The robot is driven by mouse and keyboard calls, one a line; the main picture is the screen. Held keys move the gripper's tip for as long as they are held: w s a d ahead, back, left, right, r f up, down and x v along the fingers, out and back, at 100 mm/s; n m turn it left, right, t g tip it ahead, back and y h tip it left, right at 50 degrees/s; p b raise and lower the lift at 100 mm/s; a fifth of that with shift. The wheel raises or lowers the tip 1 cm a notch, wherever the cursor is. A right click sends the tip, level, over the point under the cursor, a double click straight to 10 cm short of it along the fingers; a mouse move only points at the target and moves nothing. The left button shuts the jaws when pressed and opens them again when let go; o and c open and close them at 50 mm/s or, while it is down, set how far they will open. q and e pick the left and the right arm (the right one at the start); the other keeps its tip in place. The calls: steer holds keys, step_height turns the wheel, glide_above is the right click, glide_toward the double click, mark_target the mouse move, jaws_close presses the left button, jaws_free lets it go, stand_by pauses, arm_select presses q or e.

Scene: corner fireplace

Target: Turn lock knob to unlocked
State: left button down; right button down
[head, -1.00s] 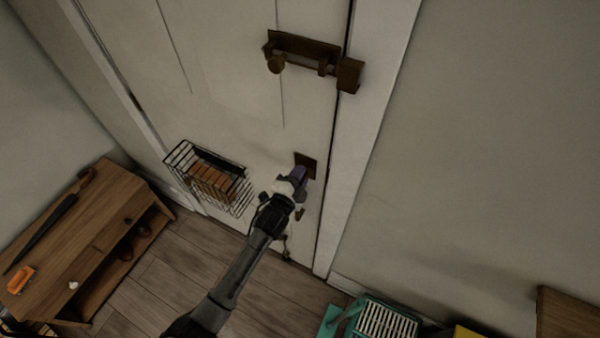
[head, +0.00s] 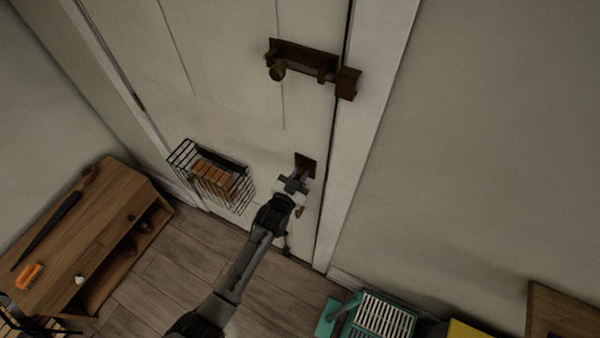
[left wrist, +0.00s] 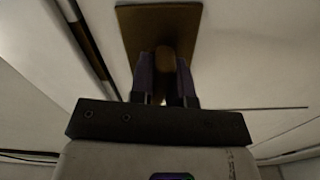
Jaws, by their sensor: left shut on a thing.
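The lock has a square brown plate (head: 306,163) on the white door, near its right edge. In the left wrist view the plate (left wrist: 135,25) carries a brown knob (left wrist: 165,62) at its middle. My left gripper (head: 299,177) is at the plate. In the left wrist view its two purple fingers (left wrist: 165,78) are shut on the knob, one on each side. The fingers and palm hide the knob in the head view, and its turn angle is hard to tell. My right gripper does not show.
A brown slide bolt (head: 303,58) is higher on the door (head: 230,60). A wire basket (head: 212,180) with brown blocks hangs left of my arm. A wooden cabinet (head: 95,235) stands at the left, and a teal crate (head: 380,318) at lower right.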

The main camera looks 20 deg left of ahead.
arm_select(q)
steer(key=shift+n, duration=1.1)
steer(key=c, duration=1.1)
jaws_free()
steer(key=shift+s, duration=0.1)
steer(key=shift+s, duration=0.3)
steer(key=s, duration=0.4)
steer(key=s+a, duration=0.1)
steer(key=s, duration=0.8)
steer(key=shift+a+b, duration=0.3)
steer(key=shift+b, duration=0.05)
steer(key=shift+f, duration=0.1)
